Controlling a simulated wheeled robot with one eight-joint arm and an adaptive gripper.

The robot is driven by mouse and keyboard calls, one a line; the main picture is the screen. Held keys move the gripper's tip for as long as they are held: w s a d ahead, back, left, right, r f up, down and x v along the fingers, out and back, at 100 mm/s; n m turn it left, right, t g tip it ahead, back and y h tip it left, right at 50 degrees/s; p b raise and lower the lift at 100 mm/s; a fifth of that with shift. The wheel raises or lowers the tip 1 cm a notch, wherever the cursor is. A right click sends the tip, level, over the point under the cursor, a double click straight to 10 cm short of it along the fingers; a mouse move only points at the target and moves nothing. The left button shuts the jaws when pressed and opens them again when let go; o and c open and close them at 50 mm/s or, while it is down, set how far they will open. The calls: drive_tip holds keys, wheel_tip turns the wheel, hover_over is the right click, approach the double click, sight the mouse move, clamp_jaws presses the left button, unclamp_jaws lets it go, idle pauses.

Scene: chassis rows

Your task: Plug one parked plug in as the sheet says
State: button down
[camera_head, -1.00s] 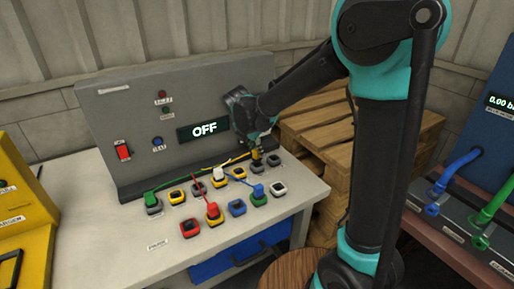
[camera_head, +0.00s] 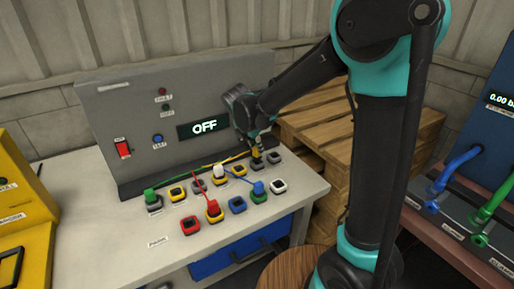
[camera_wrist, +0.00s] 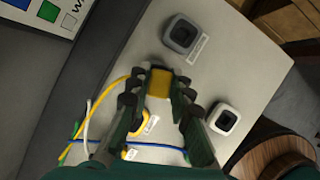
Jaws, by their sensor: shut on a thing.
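My gripper (camera_head: 256,143) is shut on a yellow plug (camera_wrist: 160,83), over the right end of the bench's back socket row. Whether the plug touches a socket is unclear. A grey socket (camera_wrist: 181,35) and a white socket (camera_wrist: 224,120) lie near it in the wrist view. Other plugs stand in sockets: a green plug (camera_head: 150,195), a red plug (camera_head: 212,205), a white plug (camera_head: 218,170) and a blue plug (camera_head: 258,188). Open sockets include a red one (camera_head: 190,225) and a blue one (camera_head: 237,205). Part of a sheet (camera_wrist: 45,14) with coloured squares shows, mostly cut off.
The grey panel (camera_head: 105,105) behind the sockets has a display (camera_head: 204,127) reading OFF and a red switch (camera_head: 123,148). Thin cables cross the bench between the plugs. A yellow box (camera_head: 18,190) stands left, wooden pallets (camera_head: 318,125) behind, and a hose bench (camera_head: 460,215) right.

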drive_tip(key=shift+f, duration=1.15)
drive_tip(key=c, duration=1.3)
unclamp_jaws()
drive_tip(key=v, duration=1.2)
drive_tip(key=shift+w, duration=0.1)
